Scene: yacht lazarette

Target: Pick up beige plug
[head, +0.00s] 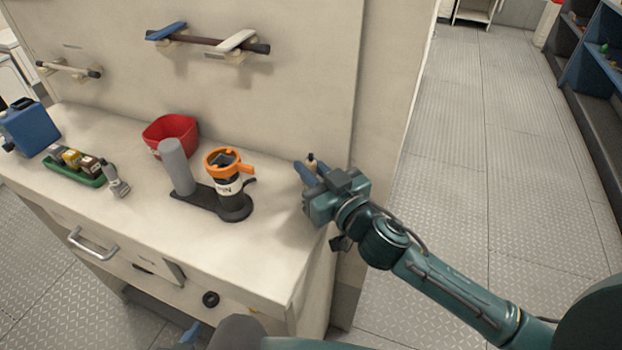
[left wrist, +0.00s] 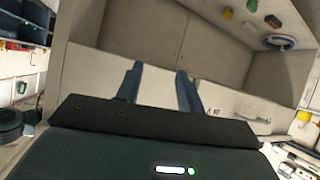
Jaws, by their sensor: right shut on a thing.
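My right gripper (head: 309,171) is at the right end of the white counter, shut on a small beige piece with a dark top, the beige plug (head: 311,158). Only the plug's upper part shows between the blue fingers; the rest is hidden. My left gripper (head: 190,334) is low at the bottom edge of the head view, in front of the cabinet and mostly hidden. In the left wrist view its two fingers (left wrist: 158,84) are spread apart with nothing between them.
On the counter (head: 270,245) stand a grey cylinder and dark container with an orange rim (head: 228,165) on a black base, a red bin (head: 171,134), a green tray (head: 75,172) and a blue jug (head: 28,125). A drawer handle (head: 92,245) juts from the front.

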